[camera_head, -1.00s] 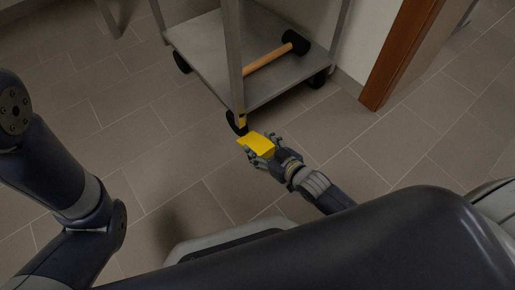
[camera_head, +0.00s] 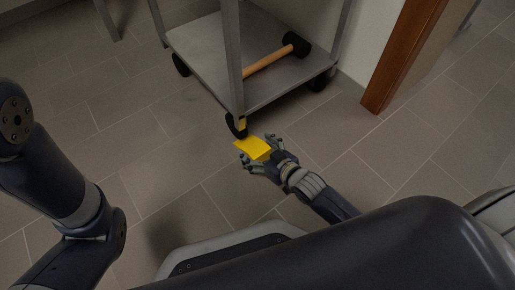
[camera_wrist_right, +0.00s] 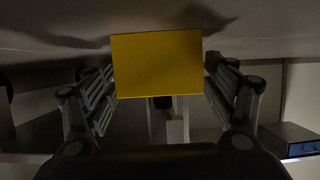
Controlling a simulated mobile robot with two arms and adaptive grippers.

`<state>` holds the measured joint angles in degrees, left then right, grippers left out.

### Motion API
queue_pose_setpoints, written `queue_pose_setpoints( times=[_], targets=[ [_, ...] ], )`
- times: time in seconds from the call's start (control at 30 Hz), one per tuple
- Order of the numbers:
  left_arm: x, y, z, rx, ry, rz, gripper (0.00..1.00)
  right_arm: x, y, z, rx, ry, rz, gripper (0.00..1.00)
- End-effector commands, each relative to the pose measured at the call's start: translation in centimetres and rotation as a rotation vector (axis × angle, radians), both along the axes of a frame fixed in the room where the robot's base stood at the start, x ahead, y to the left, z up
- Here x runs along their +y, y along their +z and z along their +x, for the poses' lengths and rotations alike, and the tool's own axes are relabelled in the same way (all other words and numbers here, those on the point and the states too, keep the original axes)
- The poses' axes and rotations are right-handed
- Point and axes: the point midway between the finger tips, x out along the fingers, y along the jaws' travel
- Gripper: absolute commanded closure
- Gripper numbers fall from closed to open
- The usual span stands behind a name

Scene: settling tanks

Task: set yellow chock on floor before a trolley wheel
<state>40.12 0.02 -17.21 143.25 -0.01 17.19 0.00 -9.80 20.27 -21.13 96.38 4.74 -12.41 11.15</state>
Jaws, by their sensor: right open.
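The yellow chock (camera_head: 253,148) is in front of the trolley's near wheel (camera_head: 236,126), close to it; I cannot tell if they touch. My right gripper (camera_head: 259,154) is open, its fingers on either side of the chock. In the right wrist view the chock (camera_wrist_right: 157,64) shows as a yellow face between the spread fingers (camera_wrist_right: 157,95), close against the floor. The trolley (camera_head: 205,55) is a grey metal frame with a low shelf. My left arm shows at the left, but its gripper is not in view.
A mallet with a wooden handle (camera_head: 268,62) and dark head lies on the trolley's low shelf. A brown wooden door edge (camera_head: 397,65) stands at the right. Tiled floor (camera_head: 150,130) is clear left of the trolley.

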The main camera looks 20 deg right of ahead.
Motion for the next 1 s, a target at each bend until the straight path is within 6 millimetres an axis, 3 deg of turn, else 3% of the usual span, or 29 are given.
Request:
queue_pose_setpoints(
  times=[0.27,0.7,1.0],
  targets=[
    [0.0,0.8,0.1,0.002,0.000,0.000,1.00,-0.2,0.8,-0.6,0.002,0.000,-0.001,0.22],
    [0.0,6.4,0.0,0.001,0.001,0.000,1.00,-2.6,4.0,-7.3,0.003,0.000,-0.002,0.22],
    [0.0,8.1,0.0,0.000,0.001,0.000,1.00,-3.7,4.9,-10.1,0.001,0.000,-0.001,0.22]
  ],
)
